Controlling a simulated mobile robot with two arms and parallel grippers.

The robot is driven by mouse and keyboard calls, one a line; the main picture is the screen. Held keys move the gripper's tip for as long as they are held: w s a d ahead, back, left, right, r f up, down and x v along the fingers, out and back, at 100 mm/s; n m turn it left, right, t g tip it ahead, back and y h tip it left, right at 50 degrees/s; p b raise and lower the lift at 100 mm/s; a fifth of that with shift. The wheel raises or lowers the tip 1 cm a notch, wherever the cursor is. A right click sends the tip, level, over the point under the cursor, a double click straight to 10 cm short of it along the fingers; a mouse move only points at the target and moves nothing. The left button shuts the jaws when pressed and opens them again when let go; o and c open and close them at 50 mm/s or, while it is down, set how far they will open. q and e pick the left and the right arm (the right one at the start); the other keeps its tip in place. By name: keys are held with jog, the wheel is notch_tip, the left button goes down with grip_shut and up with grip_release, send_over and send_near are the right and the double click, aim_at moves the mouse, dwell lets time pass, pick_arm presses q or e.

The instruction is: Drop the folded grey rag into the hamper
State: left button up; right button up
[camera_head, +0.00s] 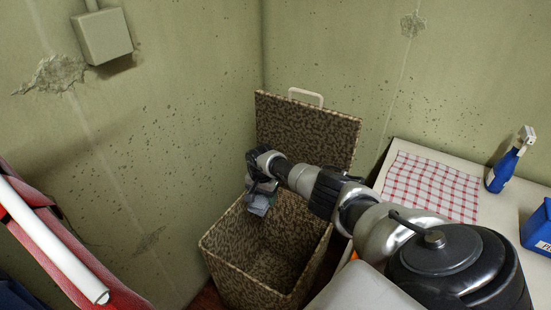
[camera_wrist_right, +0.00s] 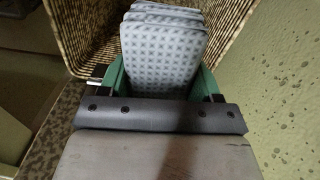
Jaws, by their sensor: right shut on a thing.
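The folded grey rag (camera_wrist_right: 163,50) has a small dotted pattern and is gripped between the green fingers of my right gripper (camera_wrist_right: 162,88) in the wrist view. In the head view, the rag (camera_head: 260,203) hangs from my right gripper (camera_head: 261,187) over the back left part of the hamper's opening. The hamper (camera_head: 236,279) is a brown woven box with its lid (camera_head: 305,128) standing open against the corner. The part of the hamper's inside that shows looks empty. My left gripper is not in view.
A pale table (camera_head: 515,205) at right bears a red checked cloth (camera_head: 432,186), a blue spray bottle (camera_head: 507,165) and a blue box (camera_head: 539,228). A red object with a white tube (camera_head: 50,238) is at lower left. Walls close in behind the hamper.

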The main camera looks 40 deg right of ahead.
jog(key=s+d+f+b, duration=0.1)
jog(key=f+b, duration=0.1)
jog(key=f, duration=0.3)
jog(key=s+d+f+m+b, duration=0.1)
jog(key=d+f+b, duration=0.1)
jog(key=f+b, duration=0.1)
jog(key=shift+s+f, duration=0.4)
jog(key=shift+f, duration=0.5)
jog(key=o, duration=1)
jog(key=shift+c, duration=0.2)
notch_tip(320, 180, up, 11)
jog(key=p, duration=0.3)
jog(key=shift+p, duration=0.3)
